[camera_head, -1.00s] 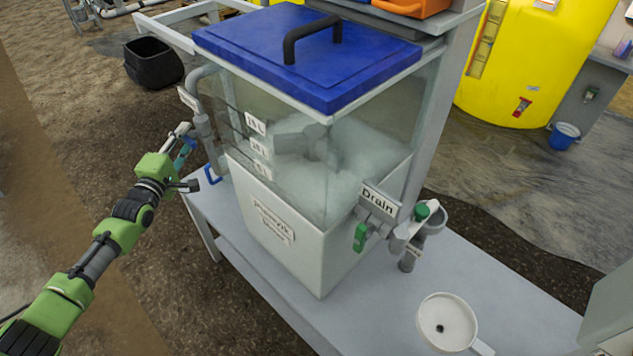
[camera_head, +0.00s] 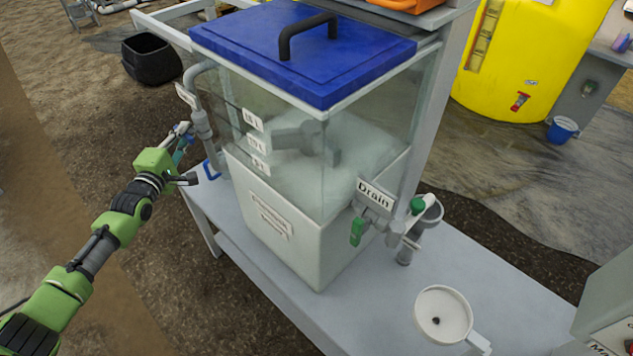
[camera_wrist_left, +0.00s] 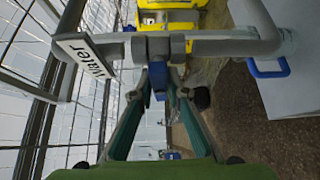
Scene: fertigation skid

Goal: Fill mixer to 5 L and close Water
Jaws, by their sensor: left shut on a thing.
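The mixer (camera_head: 290,215) is a clear tank with a blue lid, white lower body and level labels (camera_head: 255,145) on its left side. Cloudy liquid shows inside near the lowest label; the exact level is hard to tell. My left gripper (camera_head: 184,146) is at the water pipe left of the mixer. In the left wrist view, the Water sign (camera_wrist_left: 85,57) hangs by the grey pipe (camera_wrist_left: 215,43). There my left gripper (camera_wrist_left: 160,88) is shut on the blue valve handle (camera_wrist_left: 158,78) below the pipe. My right gripper is not in view.
The Drain sign (camera_head: 375,194) and its green-handled valve (camera_head: 357,232) are at the mixer's front right corner. A yellow tank (camera_head: 530,55) stands behind right.

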